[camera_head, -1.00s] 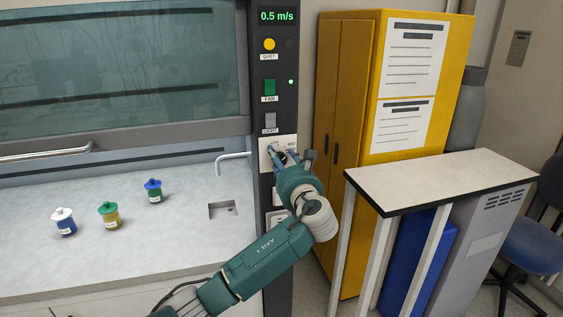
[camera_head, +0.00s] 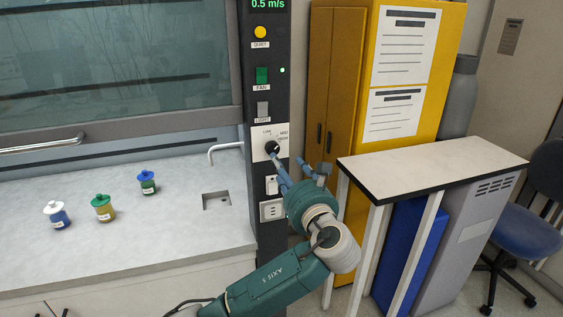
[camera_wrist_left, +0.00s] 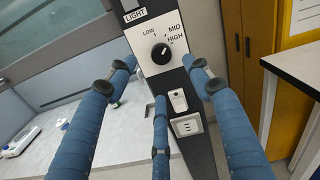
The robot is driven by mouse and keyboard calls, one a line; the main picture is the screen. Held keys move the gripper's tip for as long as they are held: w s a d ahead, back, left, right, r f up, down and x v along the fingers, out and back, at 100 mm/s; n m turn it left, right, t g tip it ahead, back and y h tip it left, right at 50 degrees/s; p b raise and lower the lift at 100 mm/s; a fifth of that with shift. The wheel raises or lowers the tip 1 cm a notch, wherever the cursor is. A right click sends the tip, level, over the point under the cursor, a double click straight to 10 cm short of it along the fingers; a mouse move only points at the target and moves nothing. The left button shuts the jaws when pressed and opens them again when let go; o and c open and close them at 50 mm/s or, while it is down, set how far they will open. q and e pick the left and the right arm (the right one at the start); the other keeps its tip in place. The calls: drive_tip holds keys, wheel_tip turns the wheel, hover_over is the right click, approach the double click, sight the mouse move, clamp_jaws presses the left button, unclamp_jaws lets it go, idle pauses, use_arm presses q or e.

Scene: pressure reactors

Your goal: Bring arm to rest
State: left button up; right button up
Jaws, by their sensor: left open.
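My left gripper (camera_head: 300,168) is in front of the fume hood's dark control column, just below and right of a black rotary knob (camera_head: 272,148). In the left wrist view, the same knob (camera_wrist_left: 161,54) sits on a white plate marked LOW, MID and HIGH, with its pointer toward the upper right, near HIGH. The blue fingers are spread wide with nothing between them, and they appear apart from the knob. My left arm reaches in from the bottom of the head view. My right gripper does not show.
Three small capped jars stand on the hood's worktop: blue-capped (camera_head: 147,183), green-capped (camera_head: 103,208) and white-capped (camera_head: 57,215). A white-topped table (camera_head: 432,165) and a yellow cabinet (camera_head: 335,90) stand close right of my gripper. A blue chair (camera_head: 527,230) is farther right.

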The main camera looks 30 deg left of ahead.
use_arm(q)
drive_tip(key=shift+s+d, duration=0.25)
idle(0.3)
drive_tip(key=w+d+f+g+h+b, duration=0.1)
drive_tip(key=w+f+h, duration=0.15)
drive_tip(key=f, duration=1.05)
drive_tip(key=w+f+h, duration=0.1)
drive_tip(key=f+h, duration=0.2)
drive_tip(key=f, duration=1)
drive_tip(key=s+d+f+n+g+h, duration=0.1)
drive_tip(key=s+f, duration=0.2)
drive_tip(key=f, duration=0.5)
drive_tip(key=s+d+f+n+g+h+b, duration=0.1)
drive_tip(key=s+f+n, duration=0.15)
drive_tip(key=f, duration=0.55)
drive_tip(key=s+d+f+n+g+h, duration=0.1)
drive_tip(key=s+f, duration=0.2)
drive_tip(key=f, duration=0.5)
drive_tip(key=s+d+f+n+g+h+b, duration=0.3)
drive_tip(key=s+f+n, duration=0.5)
drive_tip(key=s+f, duration=1.45)
drive_tip(key=s+d+f+n+g+h, duration=0.1)
drive_tip(key=s+f+n, duration=0.3)
drive_tip(key=s, duration=0.9)
drive_tip(key=s+d+f+n+g+h, duration=0.1)
drive_tip(key=s+f+n, duration=0.4)
drive_tip(key=s, duration=0.8)
drive_tip(key=shift+d+g, duration=0.8)
drive_tip(key=shift+d, duration=0.05)
